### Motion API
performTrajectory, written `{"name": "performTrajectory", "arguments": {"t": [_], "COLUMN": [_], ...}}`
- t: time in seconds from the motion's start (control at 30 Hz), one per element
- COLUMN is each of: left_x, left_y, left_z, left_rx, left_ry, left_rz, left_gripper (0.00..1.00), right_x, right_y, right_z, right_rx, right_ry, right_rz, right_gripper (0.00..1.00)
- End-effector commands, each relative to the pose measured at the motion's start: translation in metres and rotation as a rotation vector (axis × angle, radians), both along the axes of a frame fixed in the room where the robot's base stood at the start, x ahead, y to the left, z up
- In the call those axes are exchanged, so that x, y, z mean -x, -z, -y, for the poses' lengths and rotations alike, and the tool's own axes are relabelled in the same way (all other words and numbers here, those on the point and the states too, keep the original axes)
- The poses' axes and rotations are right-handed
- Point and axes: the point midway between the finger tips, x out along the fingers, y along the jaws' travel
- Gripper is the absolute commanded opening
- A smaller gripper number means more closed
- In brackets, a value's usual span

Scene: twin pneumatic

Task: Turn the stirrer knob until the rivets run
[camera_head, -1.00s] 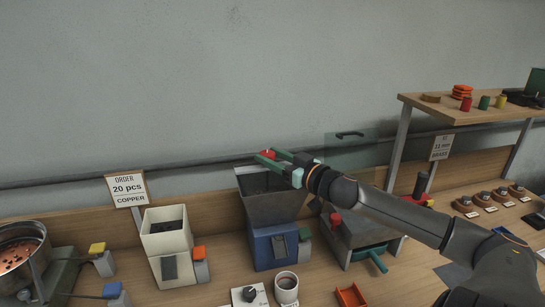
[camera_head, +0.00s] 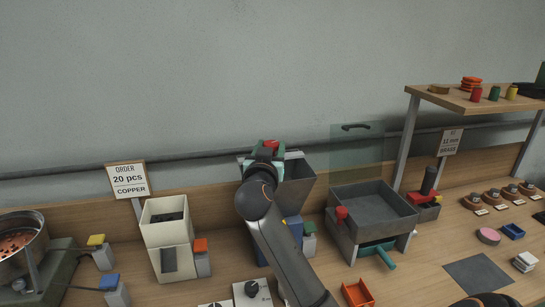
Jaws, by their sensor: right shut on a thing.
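A grey hopper (camera_head: 298,183) on a blue base (camera_head: 294,232) stands at the middle back of the bench. A red knob (camera_head: 271,144) shows at its top, between the green-tipped jaws of my right gripper (camera_head: 268,153). The gripper is shut on this knob, and its wrist hides the left part of the hopper and most of the base. Rivets inside this hopper cannot be made out. Copper-coloured pieces lie in a round metal bowl (camera_head: 44,240) at the far left. My left gripper is not in view.
A cream hopper (camera_head: 165,232) and an order sign (camera_head: 128,181) stand left of my arm. A grey tray (camera_head: 372,200) with a clear upright panel (camera_head: 357,150) stands right. A raised wooden shelf (camera_head: 455,100) is at back right. A red tray (camera_head: 357,293) lies in front.

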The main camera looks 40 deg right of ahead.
Motion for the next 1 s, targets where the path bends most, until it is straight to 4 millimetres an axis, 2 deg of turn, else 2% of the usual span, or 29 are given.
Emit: {"name": "performTrajectory", "arguments": {"t": [0.03, 0.5, 0.63, 0.8, 1.0], "left_x": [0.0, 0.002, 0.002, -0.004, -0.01], "left_y": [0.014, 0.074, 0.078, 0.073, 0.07], "left_z": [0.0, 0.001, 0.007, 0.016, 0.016], "left_rx": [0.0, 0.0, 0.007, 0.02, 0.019], "left_ry": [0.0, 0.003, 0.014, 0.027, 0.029], "left_rz": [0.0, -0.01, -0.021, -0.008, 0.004], "left_gripper": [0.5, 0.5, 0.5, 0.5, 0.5], "right_x": [-0.003, -0.009, -0.01, -0.011, -0.013], "right_y": [0.006, 0.003, 0.001, -0.001, -0.002], "right_z": [-0.003, -0.005, -0.004, -0.004, -0.003], "right_rx": [-0.007, 0.005, 0.005, 0.006, 0.006], "right_ry": [0.041, 0.484, 0.588, 0.701, 0.797], "right_rz": [0.006, 0.002, 0.002, 0.001, 0.001], "right_gripper": [0.0, 0.0, 0.0, 0.0, 0.0]}}
